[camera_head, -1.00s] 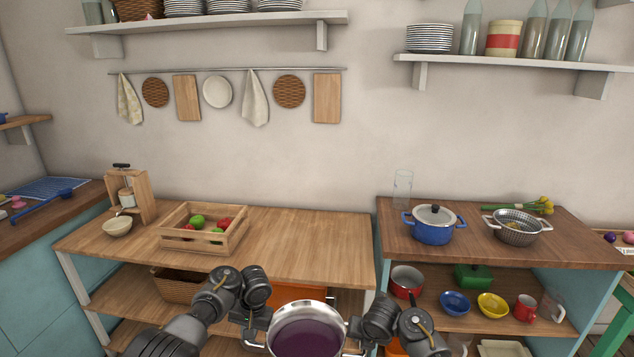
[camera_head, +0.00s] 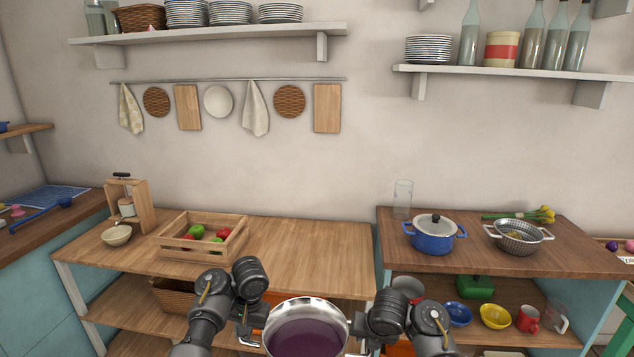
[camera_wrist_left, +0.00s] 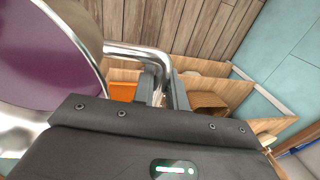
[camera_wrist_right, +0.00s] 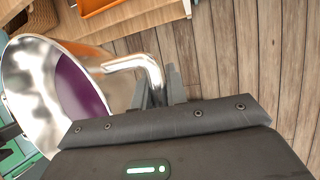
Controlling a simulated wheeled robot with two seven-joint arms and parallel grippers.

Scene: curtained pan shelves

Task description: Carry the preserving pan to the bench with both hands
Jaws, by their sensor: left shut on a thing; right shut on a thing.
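The preserving pan (camera_head: 308,335) is a shiny metal pan with purple contents, held between my two grippers at the bottom of the head view. My left gripper (camera_head: 246,340) is shut on its left handle, and the handle bar shows between the fingers in the left wrist view (camera_wrist_left: 150,62). My right gripper (camera_head: 362,338) is shut on the right handle, which also shows in the right wrist view (camera_wrist_right: 148,72). The wooden bench (camera_head: 290,250) is ahead, beyond the pan, with its right part bare. The pan's lower side is hidden in the head view.
On the bench's left stand a wooden crate (camera_head: 172,243) of fruit, a bowl (camera_head: 116,236) and a wooden press (camera_head: 140,205). The right-hand counter (camera_head: 470,257) holds a blue pot (camera_head: 433,237) and a colander (camera_head: 518,240). The bench top right of the crate is free.

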